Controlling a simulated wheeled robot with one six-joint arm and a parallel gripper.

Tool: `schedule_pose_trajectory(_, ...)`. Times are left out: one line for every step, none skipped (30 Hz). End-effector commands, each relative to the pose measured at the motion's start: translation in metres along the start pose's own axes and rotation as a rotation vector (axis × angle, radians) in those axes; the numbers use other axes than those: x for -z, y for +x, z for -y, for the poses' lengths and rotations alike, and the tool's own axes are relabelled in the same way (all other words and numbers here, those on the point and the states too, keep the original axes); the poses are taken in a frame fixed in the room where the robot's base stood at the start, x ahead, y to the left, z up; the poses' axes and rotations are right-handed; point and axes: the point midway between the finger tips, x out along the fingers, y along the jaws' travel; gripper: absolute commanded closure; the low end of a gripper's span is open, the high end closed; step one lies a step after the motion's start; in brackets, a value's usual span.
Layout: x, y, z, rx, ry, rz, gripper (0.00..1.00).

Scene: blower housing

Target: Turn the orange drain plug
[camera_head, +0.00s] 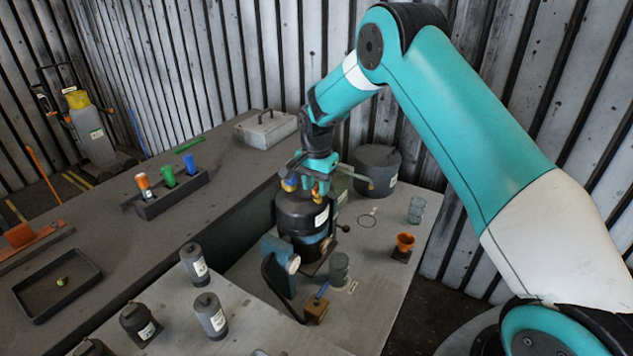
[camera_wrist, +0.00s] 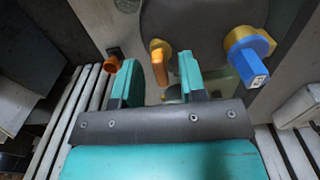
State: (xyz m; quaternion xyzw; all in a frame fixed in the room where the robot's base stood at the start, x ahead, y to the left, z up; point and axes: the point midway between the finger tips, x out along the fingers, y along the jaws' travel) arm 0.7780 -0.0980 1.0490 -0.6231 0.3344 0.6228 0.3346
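The orange drain plug (camera_wrist: 159,68) shows in the wrist view as a flat orange handle on a yellow round base. It sits on a dark grey round body, which appears to be the black housing (camera_head: 301,213) in the head view. My gripper (camera_wrist: 159,62) is open, with one teal finger left of the orange handle and one right of it. Gaps show on both sides, and I cannot tell how deep the fingers reach. A blue plug (camera_wrist: 248,66) with a yellow base stands right of the fingers.
An orange cup (camera_head: 405,241), a grey cylinder (camera_head: 339,268) and a dark pot (camera_head: 376,168) stand around the housing. A teal bracket (camera_head: 279,258) stands in front. Several grey canisters (camera_head: 211,316) stand at the lower left. A rack (camera_head: 172,199) holds colored bottles.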

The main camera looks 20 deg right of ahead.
Motion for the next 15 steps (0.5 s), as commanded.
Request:
schedule_pose_trajectory(0.0000,0.0009,0.0000,0.000,0.000,0.000,0.62)
schedule_pose_trajectory(0.0000,0.0012,0.0000,0.000,0.000,0.000,0.62)
schedule_pose_trajectory(0.0000,0.0014,0.0000,0.000,0.000,0.000,0.62)
schedule_pose_trajectory(0.0000,0.0013,0.0000,0.000,0.000,0.000,0.62)
schedule_pose_trajectory(0.0000,0.0013,0.0000,0.000,0.000,0.000,0.62)
schedule_pose_trajectory(0.0000,0.0013,0.0000,0.000,0.000,0.000,0.62)
schedule_pose_trajectory(0.0000,0.0012,0.0000,0.000,0.000,0.000,0.62)
schedule_pose_trajectory(0.0000,0.0011,0.0000,0.000,0.000,0.000,0.66)
schedule_pose_trajectory(0.0000,0.0011,0.0000,0.000,0.000,0.000,0.76)
schedule_pose_trajectory(0.0000,0.0010,-0.0001,0.000,0.000,0.000,0.82)
schedule_pose_trajectory(0.0000,0.0010,0.0000,0.000,0.000,0.000,0.89)
schedule_pose_trajectory(0.0000,0.0009,0.0000,0.000,0.000,0.000,0.98)
schedule_pose_trajectory(0.0000,0.0009,-0.0001,0.000,0.000,0.000,1.00)
schedule_pose_trajectory(0.0000,0.0009,-0.0001,0.000,0.000,0.000,1.00)
schedule_pose_trajectory(0.0000,0.0008,-0.0001,0.000,0.000,0.000,1.00)
